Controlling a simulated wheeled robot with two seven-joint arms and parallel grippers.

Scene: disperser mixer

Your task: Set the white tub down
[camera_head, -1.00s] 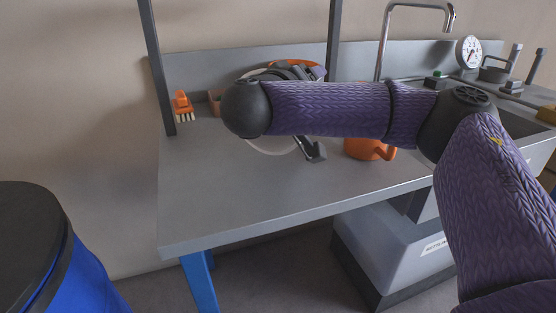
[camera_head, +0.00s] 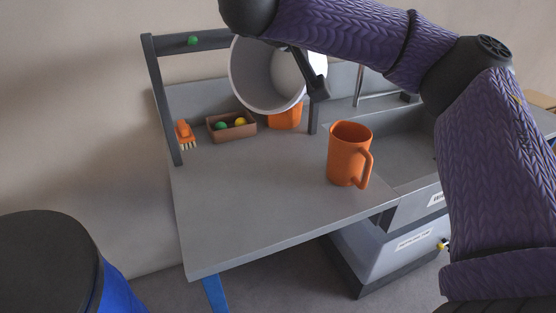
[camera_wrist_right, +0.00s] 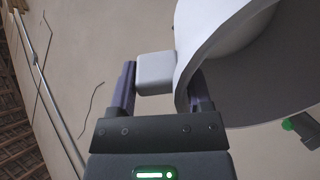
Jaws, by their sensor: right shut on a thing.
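The white tub (camera_head: 258,78) is in the air above the back of the grey bench, tipped on its side with its open mouth turned toward my view. My right gripper (camera_head: 308,76) is shut on its rim, partly hidden behind my own arm. In the right wrist view the wall of the tub (camera_wrist_right: 230,45) sits at the right finger of my gripper (camera_wrist_right: 162,85), with a pale block-shaped pad at the other finger. My left gripper is not in view.
The bench top (camera_head: 240,205) is clear in front. An orange jug (camera_head: 347,155) stands by the sink (camera_head: 405,150). A brown box (camera_head: 232,127) with coloured balls, an orange brush (camera_head: 185,135) and another orange thing (camera_head: 285,117) are at the back. A blue drum (camera_head: 115,290) stands left.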

